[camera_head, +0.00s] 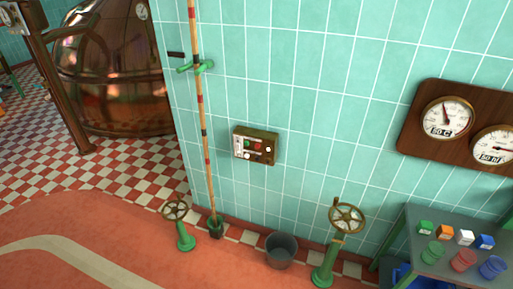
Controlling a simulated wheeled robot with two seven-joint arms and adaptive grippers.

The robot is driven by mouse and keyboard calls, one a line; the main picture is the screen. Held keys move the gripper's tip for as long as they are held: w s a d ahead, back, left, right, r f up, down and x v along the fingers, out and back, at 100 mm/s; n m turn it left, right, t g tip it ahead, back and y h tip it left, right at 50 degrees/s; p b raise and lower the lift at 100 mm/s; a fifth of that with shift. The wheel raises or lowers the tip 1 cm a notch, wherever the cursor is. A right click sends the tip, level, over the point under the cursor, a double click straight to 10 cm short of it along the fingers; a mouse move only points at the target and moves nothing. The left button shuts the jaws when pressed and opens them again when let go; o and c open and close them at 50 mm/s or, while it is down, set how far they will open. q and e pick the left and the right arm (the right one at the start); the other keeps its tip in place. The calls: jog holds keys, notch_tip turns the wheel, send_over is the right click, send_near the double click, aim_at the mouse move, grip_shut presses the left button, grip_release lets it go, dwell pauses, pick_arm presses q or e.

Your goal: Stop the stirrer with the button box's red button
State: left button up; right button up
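The button box (255,145) is a brass-coloured box mounted on the green tiled wall, near the middle of the head view. On its face a green button shows on the left, the red button (258,146) near the middle, and a dark knob to the right. A white plate or switch sits at its left end and small pale spots lie below the buttons. The stirrer cannot be made out. Neither of my grippers shows in this view, and nothing touches the box.
A striped pole (203,130) stands left of the box. Two green handwheel stands (185,241) (325,274) and a grey bucket (281,251) stand below. A table (414,239) with coloured cubes and cups is at right, under a gauge board (412,140). A copper kettle (110,70) is far left.

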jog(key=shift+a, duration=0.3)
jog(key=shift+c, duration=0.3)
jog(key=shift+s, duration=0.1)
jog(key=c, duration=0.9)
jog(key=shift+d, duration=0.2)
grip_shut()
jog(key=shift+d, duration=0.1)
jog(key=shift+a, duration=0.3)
